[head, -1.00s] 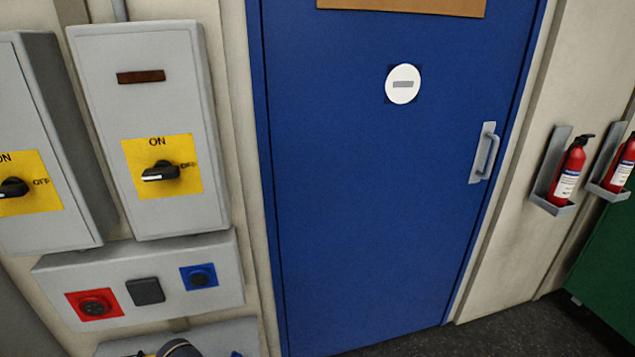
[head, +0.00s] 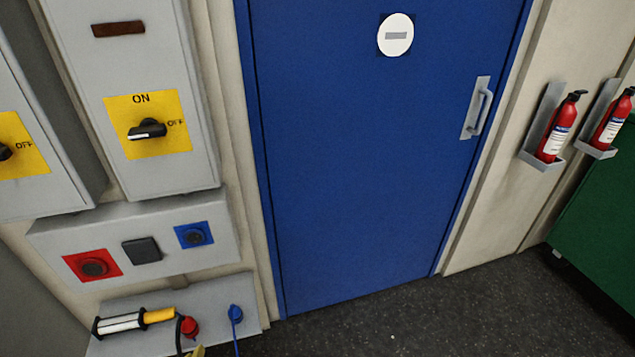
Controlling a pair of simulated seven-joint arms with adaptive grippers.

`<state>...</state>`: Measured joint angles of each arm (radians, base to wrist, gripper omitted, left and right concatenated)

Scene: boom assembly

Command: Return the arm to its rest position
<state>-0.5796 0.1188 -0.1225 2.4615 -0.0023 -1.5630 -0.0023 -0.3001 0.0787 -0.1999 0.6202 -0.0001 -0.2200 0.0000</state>
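Neither of my arms is clearly in the head view, and I see no gripper. A grey switch cabinet (head: 85,80) hangs on the wall at the left. Its black rotary switch (head: 148,130) sits on a yellow plate marked ON and OFF, with the handle lying roughly sideways. A second cabinet at the left edge has a similar yellow plate (head: 20,146), partly cut off. Below is a grey socket panel (head: 210,215) with a red socket (head: 92,265), a black square cover (head: 142,251) and a blue socket (head: 194,235).
A grey shelf (head: 250,318) holds a yellow-handled tool (head: 130,320), a red plug (head: 189,327) and a blue plug (head: 236,314). A blue door (head: 350,170) is shut. The dark floor (head: 430,325) by the door looks clear.

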